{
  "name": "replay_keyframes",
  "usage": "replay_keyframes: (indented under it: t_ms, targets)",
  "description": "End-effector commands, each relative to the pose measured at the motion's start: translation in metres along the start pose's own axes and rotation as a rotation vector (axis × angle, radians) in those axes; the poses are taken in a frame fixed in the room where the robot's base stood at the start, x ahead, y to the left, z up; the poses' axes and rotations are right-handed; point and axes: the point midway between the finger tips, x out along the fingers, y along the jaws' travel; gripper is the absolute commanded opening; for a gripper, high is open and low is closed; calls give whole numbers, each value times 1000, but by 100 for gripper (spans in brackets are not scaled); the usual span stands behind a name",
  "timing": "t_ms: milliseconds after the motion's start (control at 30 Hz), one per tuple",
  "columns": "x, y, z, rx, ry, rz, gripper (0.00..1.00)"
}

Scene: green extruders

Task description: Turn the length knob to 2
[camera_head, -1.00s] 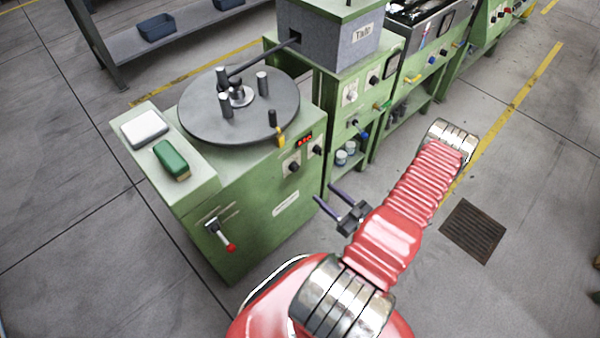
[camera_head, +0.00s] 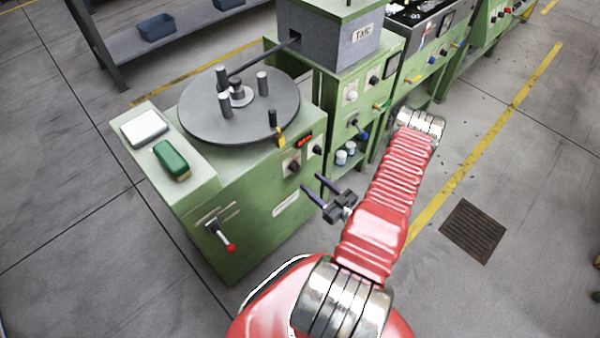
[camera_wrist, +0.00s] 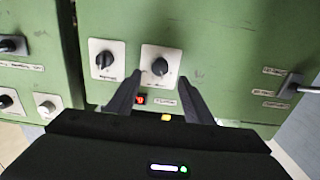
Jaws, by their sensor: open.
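The green machine (camera_head: 255,235) has two dark knobs on pale plates on its front. The left knob (camera_head: 294,166) in the head view is the right knob (camera_wrist: 160,66) in the wrist view, which looks upside down. The other knob (camera_head: 317,150) is the left one (camera_wrist: 104,58) there. I cannot read their labels or tell which is the length knob. My gripper (camera_head: 312,184) is open and empty before the panel. In the wrist view its fingertips (camera_wrist: 160,78) lie either side of the right knob, which appears between them. Contact does not show.
A round turntable (camera_head: 205,115) with upright posts tops the machine, with a red display (camera_head: 304,141) at its edge. A red-tipped lever (camera_head: 230,247) stands out of the front at left. A second green machine (camera_head: 345,100) is behind. Floor is clear at right, around a grate (camera_head: 473,231).

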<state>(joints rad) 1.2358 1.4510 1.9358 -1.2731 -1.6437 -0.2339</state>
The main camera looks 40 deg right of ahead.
Motion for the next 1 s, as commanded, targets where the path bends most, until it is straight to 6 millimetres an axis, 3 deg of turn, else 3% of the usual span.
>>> replay_keyframes:
  t_ms: [600,1000]
  targets:
    - [68,0,0,-1,0,-2,47]
    - [76,0,0,0,0,0,47]
